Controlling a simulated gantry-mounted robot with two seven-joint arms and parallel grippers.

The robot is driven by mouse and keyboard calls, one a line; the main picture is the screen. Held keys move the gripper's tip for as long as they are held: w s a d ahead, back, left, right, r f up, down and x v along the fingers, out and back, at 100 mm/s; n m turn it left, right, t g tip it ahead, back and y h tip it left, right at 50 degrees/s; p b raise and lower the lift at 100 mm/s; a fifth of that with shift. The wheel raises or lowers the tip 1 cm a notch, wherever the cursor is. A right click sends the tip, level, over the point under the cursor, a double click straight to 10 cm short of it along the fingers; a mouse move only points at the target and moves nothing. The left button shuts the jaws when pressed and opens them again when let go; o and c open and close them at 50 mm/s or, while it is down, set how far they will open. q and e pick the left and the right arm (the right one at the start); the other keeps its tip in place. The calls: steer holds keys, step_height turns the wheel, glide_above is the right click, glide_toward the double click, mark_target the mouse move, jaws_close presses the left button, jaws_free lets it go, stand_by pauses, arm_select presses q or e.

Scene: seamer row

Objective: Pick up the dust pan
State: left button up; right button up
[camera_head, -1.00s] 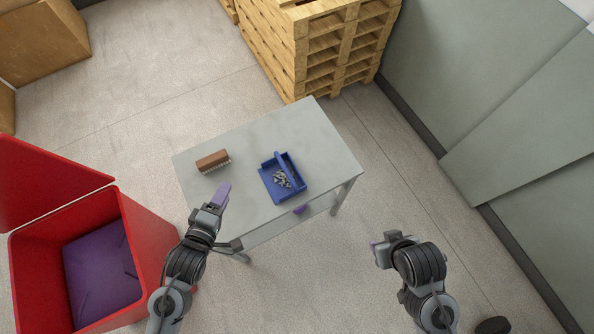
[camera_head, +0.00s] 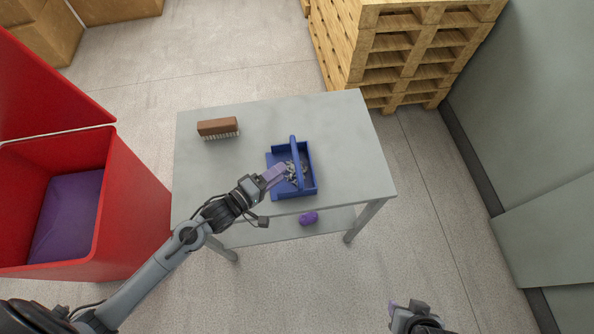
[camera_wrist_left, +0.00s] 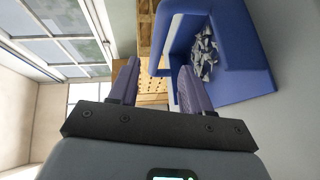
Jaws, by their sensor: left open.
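The blue dust pan (camera_head: 308,192) lies on the grey table, with a raised handle (camera_head: 295,160) along it and grey scraps (camera_head: 297,172) inside. My left gripper (camera_head: 276,174) is at the pan's left side, its purple fingers reaching over the pan's edge in the head view. In the left wrist view the fingers (camera_wrist_left: 157,85) are apart with nothing seen held between them, and the blue pan (camera_wrist_left: 245,65) is close, on the right. Whether a finger touches the pan, I cannot tell. My right gripper (camera_head: 402,306) is at the bottom edge, partly cut off, away from the table.
A brown brush (camera_head: 218,127) lies on the table (camera_head: 345,125) at the back left. A purple item (camera_head: 309,218) is on the lower shelf. A red bin (camera_head: 135,200) with purple inside stands left. Stacked pallets (camera_head: 415,60) stand behind. The table's right part is clear.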

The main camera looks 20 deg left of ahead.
arm_select(q)
steer(key=x, duration=0.4)
steer(key=shift+w+d+b, duration=0.15)
steer(key=shift+w+b, duration=0.15)
steer(key=shift+b, duration=0.05)
steer(key=shift+w+d+f, duration=0.1)
steer(key=shift+w+d, duration=0.15)
steer(key=shift+w, duration=0.3)
steer(key=shift+b+x, duration=0.7)
steer(key=shift+x, duration=1.25)
steer(key=shift+c, duration=0.7)
jaws_close()
